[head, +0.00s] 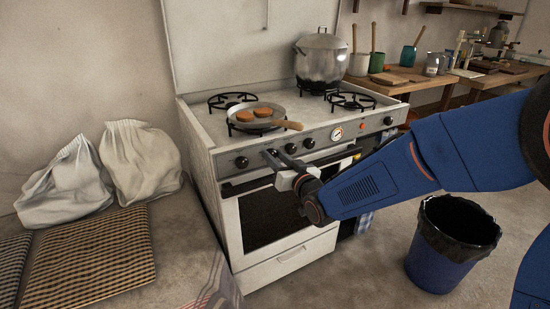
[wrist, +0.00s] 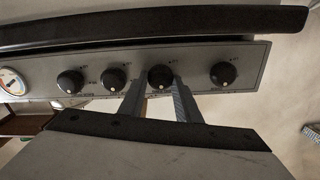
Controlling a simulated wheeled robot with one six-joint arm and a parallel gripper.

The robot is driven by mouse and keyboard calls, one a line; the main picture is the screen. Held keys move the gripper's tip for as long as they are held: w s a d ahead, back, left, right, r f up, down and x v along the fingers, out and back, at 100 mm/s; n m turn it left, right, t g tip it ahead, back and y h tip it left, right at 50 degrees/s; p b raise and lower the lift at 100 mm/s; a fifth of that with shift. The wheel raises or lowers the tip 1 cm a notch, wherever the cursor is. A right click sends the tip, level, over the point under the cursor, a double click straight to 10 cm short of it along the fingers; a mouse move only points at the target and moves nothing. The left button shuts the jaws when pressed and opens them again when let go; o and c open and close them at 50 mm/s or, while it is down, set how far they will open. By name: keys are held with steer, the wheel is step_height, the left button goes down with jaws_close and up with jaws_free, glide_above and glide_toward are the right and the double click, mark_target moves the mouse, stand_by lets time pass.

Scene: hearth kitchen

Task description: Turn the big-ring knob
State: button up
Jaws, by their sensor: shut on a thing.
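The cooker's front panel (head: 322,139) carries a row of black knobs and a round gauge (head: 336,133). In the wrist view, which shows the panel upside down, my gripper (wrist: 159,88) has one finger on each side of a black knob (wrist: 160,77), the third from the gauge, and is shut on it. That knob's pale pointer mark shows at its lower edge. In the head view my gripper (head: 276,160) meets the panel near its left end and partly hides the knob. I cannot read which knob is the big-ring one.
Neighbouring knobs (wrist: 113,78) (wrist: 223,75) stand close on both sides. The oven handle (wrist: 150,22) runs just below the panel. A pan (head: 256,122) with two orange-brown pieces and a large pot (head: 321,65) stand on the hob. A bin (head: 437,263) stands at right.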

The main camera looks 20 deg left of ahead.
steer(key=shift+f+m, duration=0.1)
steer(key=shift+m, duration=0.3)
steer(key=o, duration=1.1)
steer(key=shift+c, duration=0.2)
steer(key=shift+d, duration=0.15)
